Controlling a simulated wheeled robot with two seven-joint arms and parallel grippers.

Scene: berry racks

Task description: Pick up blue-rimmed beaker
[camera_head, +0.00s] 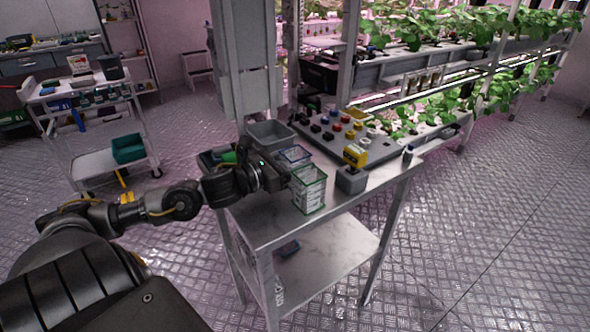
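The blue-rimmed beaker (294,154) stands on the metal table (262,232), partly hidden behind the green-rimmed beaker (309,193) and my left gripper. The green-rimmed beaker is clear, with white markings, and stands upright nearer to me. My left gripper (283,174) reaches in from the left at beaker height, with its tip end close beside both beakers. Its fingers are small and dark here, so I cannot tell whether they are open or touch a beaker. My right gripper is not in view.
A grey bin (270,135) stands behind the beakers. A grey panel with coloured knobs (372,152) covers the table's back. A yellow device (355,156) sits on a grey block (351,181) to the right. The table's front right top is clear. A cart (88,165) stands at the left.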

